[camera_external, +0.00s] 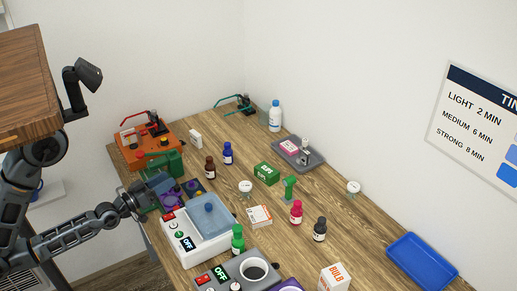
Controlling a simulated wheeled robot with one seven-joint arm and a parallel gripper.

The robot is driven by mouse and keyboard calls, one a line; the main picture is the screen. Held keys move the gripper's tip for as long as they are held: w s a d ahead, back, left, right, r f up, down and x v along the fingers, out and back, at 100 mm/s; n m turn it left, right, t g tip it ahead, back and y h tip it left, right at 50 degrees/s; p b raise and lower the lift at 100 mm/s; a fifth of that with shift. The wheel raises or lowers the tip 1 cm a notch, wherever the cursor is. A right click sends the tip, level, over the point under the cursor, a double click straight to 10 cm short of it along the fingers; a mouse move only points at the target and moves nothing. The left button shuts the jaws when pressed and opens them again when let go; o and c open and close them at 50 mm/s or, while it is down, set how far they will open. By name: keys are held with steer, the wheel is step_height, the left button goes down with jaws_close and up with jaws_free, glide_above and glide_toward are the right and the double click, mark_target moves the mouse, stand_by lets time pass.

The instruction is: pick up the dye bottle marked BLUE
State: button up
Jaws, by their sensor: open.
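Several small dye bottles stand upright on the wooden table (345,215). A dark blue bottle (228,154) with a pale label stands at the back left, next to a brown bottle (210,168). A green bottle (237,239), a pink-red bottle (296,213) and a black bottle (319,230) stand nearer. The label words are too small to read, so I cannot confirm which one says BLUE. My gripper (158,192) is at the table's left edge, left of and nearer than the blue bottle and apart from it. It is open; its fingers are partly unclear against dark things behind.
A white device (180,243) with a blue tub lies right of my gripper. A green can-like object (165,163) and an orange machine (130,151) stand behind it. A green box (266,174), a white jar (245,187) and a grey tray (318,163) are further right. A blue tray (401,240) is far right.

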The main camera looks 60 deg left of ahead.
steer(key=w+a+r+n+t+y, duration=0.15)
steer(key=w+r, duration=0.25)
steer(key=w, duration=0.4)
steer(key=n+g+h, duration=0.3)
steer(key=n, duration=1.2)
glide_above(226, 144)
steer(key=s+d, duration=0.4)
steer(key=s, duration=0.1)
step_height(226, 144, down, 4)
steer(key=w+a+f+n+g+h, duration=0.1)
steer(key=f+n, duration=0.1)
steer(key=n, duration=0.2)
steer(key=w+a+f+n+g+h, duration=0.1)
steer(key=a+f+n+g, duration=0.1)
steer(key=n, duration=0.2)
steer(key=w+a+f+n+g+h, duration=0.1)
steer(key=f+n, duration=0.2)
steer(key=n, duration=0.1)
steer(key=shift+a+g+h+b, duration=0.25)
steer(key=shift+a+b, duration=0.05)
steer(key=shift+x, duration=2.4)
jaws_close()
